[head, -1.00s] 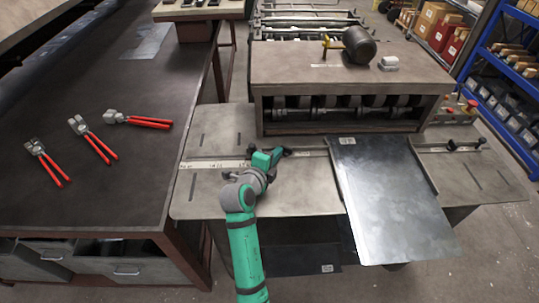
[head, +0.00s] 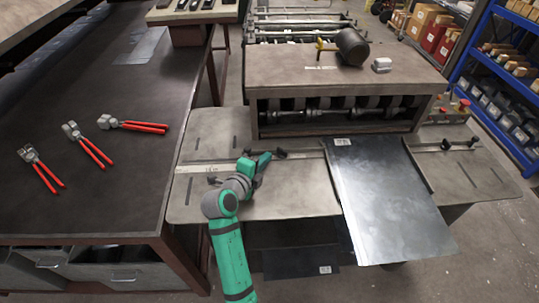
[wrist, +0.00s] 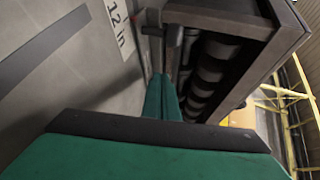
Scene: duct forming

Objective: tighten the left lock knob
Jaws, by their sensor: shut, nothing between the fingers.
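The left lock knob (head: 281,153) is a small dark knob on the rail at the left side of the forming machine's table. In the head view my gripper (head: 265,159) is just left of it, pointing toward it. Whether they touch cannot be told. In the wrist view my gripper's green fingers (wrist: 161,98) are together and empty. A dark fitting on the rail (wrist: 173,36) shows beyond the fingertips; I cannot tell for sure that it is the knob.
A metal sheet (head: 390,195) lies on the machine table right of the knob. The raised roller housing (head: 335,88) stands close behind. A scale strip (head: 203,168) lies to the left. Red-handled tools (head: 95,152) lie on the dark bench.

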